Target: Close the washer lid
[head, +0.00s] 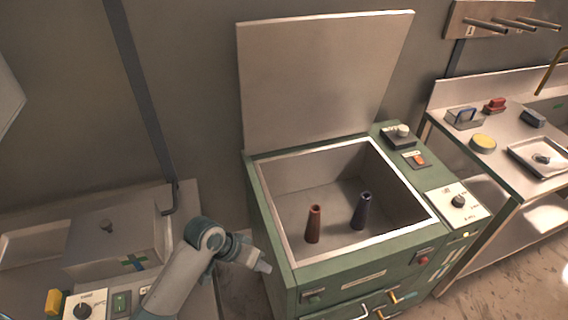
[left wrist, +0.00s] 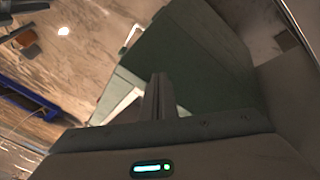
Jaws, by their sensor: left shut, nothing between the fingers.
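The washer (head: 350,272) is a green cabinet with an open steel basin in its top. Its lid (head: 322,80) is a flat grey panel standing raised at the back edge, leaning slightly against the wall side. A red-brown peg (head: 313,224) and a dark blue peg (head: 361,211) stand upright inside the basin. My left gripper (head: 264,267) is shut and empty, just left of the washer's front left side, below the rim. In the left wrist view its shut fingers (left wrist: 158,97) point toward the green washer side (left wrist: 185,65). My right gripper is not in view.
At left is a bench with a grey covered box (head: 112,240), a yellow block (head: 54,301) and a dial panel (head: 86,306). At right a steel counter (head: 505,165) holds several small items and a tray (head: 540,157). Pegs on a wooden rack (head: 500,22) jut from the wall.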

